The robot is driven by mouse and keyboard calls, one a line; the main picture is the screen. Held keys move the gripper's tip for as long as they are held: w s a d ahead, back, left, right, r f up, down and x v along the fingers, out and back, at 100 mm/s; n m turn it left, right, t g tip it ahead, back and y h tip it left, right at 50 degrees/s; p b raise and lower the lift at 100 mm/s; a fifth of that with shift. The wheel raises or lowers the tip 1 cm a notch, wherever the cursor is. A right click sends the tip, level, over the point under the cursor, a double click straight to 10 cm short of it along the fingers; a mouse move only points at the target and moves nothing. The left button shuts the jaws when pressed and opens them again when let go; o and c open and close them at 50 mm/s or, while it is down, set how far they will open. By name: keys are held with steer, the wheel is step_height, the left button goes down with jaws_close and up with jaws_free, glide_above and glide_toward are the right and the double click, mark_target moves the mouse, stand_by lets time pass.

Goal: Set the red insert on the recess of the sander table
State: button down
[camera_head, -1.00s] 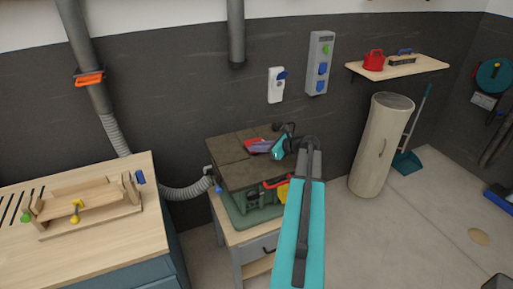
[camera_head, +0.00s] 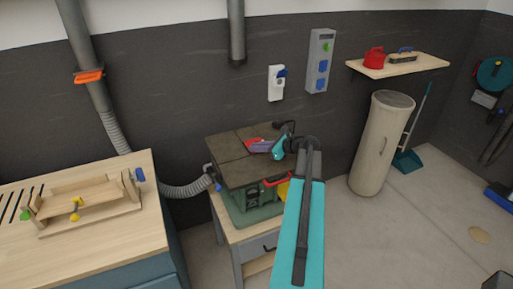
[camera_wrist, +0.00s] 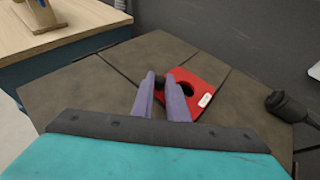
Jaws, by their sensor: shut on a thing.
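The red insert (camera_wrist: 208,72) is a flat red plate with a dark round hole and a small white label. It is over the dark brown top of the sander table (camera_wrist: 100,85), and its gap to the top cannot be judged. My gripper (camera_wrist: 160,77) has purple fingers shut on the insert's near left side, with a dark bit between the tips. In the head view the insert (camera_head: 252,140) shows as a small red patch beside my gripper (camera_head: 261,146), over the sander table (camera_head: 232,168). The recess cannot be made out.
A black knob-like part (camera_wrist: 287,104) stands at the right of the table top. A wooden workbench (camera_head: 100,235) with a wooden jig (camera_head: 85,203) stands at the left, and a grey hose (camera_head: 185,190) runs between. A beige cylinder (camera_head: 380,150) stands at the right.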

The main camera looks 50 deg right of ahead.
steer(key=shift+f+b, duration=0.3)
steer(key=shift+f, duration=0.35)
stand_by(0.4)
steer(key=c, duration=1.7)
jaws_free()
steer(key=shift+o, duration=0.2)
steer(key=shift+s, duration=0.15)
steer(key=b+v, duration=0.4)
steer(key=v, duration=0.8)
steer(key=shift+s+r, duration=0.1)
steer(key=shift+r, duration=0.05)
steer(key=shift+s+d+r, duration=0.15)
steer(key=shift+s+r, duration=0.15)
steer(key=shift+s, duration=0.25)
